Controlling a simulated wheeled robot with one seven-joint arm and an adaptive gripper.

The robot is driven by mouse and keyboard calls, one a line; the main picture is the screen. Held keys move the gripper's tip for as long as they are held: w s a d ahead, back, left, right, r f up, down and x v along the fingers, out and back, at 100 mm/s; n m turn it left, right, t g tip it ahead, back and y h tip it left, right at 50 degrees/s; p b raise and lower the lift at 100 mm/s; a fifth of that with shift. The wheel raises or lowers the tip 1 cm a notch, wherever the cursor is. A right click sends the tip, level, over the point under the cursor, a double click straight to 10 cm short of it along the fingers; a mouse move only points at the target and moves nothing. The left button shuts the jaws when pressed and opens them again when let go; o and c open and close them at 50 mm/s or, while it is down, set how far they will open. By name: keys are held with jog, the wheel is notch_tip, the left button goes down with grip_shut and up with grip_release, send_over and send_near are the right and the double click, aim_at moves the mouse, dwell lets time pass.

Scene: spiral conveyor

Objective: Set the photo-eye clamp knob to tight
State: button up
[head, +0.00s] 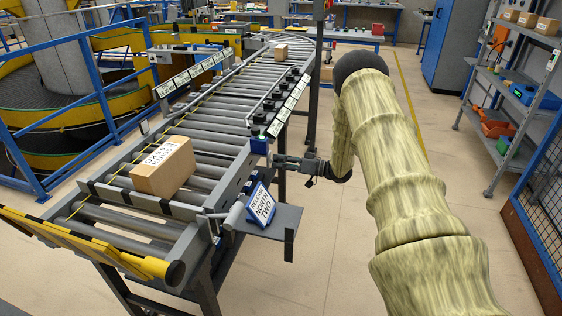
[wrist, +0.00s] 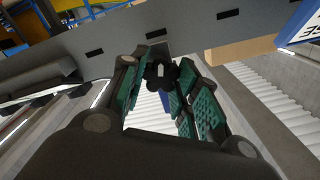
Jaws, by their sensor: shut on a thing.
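The photo-eye clamp knob (wrist: 160,72) is small and black with a pale mark. It sits between the green-padded fingertips of my gripper (wrist: 164,68) in the wrist view, beside the grey side rail. My gripper (head: 278,161) is shut on it from the right side of the conveyor in the head view. There the knob itself is hidden by the fingers, just below a blue block (head: 259,146) on the rail. The knob's setting cannot be read.
The roller conveyor (head: 222,116) carries a large carton (head: 163,167) and a small carton (head: 281,51). A blue-framed sign (head: 261,206) stands on a grey shelf (head: 284,222) below my gripper. Several black knobs with label cards line the rail farther back.

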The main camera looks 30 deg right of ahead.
jog(key=shift+d+m, duration=0.1)
jog(key=shift+m, duration=0.3)
jog(key=o, duration=1)
jog(key=v, duration=1.1)
jog(key=shift+s+d+f, duration=0.1)
jog(key=shift+s+d, duration=0.2)
